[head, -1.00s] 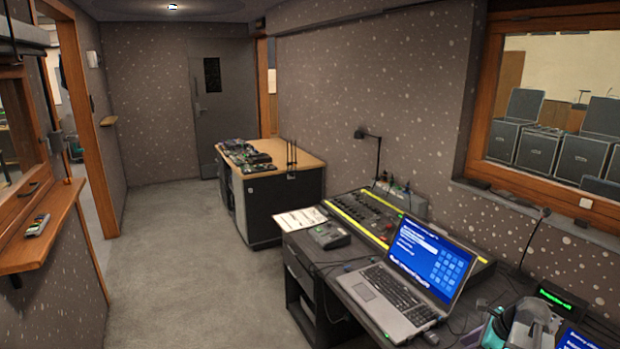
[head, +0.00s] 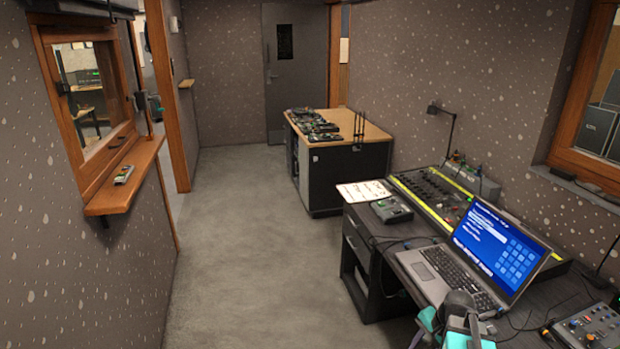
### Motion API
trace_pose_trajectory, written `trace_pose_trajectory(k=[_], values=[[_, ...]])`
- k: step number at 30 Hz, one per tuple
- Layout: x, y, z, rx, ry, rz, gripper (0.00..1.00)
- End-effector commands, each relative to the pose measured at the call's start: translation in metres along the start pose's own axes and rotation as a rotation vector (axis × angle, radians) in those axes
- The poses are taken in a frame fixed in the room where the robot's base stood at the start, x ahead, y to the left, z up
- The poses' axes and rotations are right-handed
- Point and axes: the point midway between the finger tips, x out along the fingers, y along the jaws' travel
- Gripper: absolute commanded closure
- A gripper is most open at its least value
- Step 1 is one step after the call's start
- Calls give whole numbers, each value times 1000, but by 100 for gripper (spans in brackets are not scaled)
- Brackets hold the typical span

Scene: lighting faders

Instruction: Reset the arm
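Part of my arm (head: 460,318), grey and dark with teal caps, shows at the bottom edge, right of centre. It stands in front of the open laptop (head: 480,262) in the picture and covers a bit of the laptop's near side. Most of the arm is below the frame. I make out no gripper fingers, so whether my gripper is open or shut does not show.
The desk on the right carries a fader console (head: 435,205), a small device (head: 391,210), papers (head: 364,191) and a knob box (head: 590,328). A cabinet (head: 340,180) stands further back. A wooden ledge (head: 128,178) juts from the left wall. The carpet (head: 235,240) between is clear.

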Motion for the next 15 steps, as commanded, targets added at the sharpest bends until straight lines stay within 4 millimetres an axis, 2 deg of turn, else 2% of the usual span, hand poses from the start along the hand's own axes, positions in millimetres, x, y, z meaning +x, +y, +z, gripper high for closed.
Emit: trace_pose_trajectory(k=[3, 15], values=[[16, -11, 28, -172, -2, 37, 64], [60, -32, 108, -735, -12, 151, 64]])
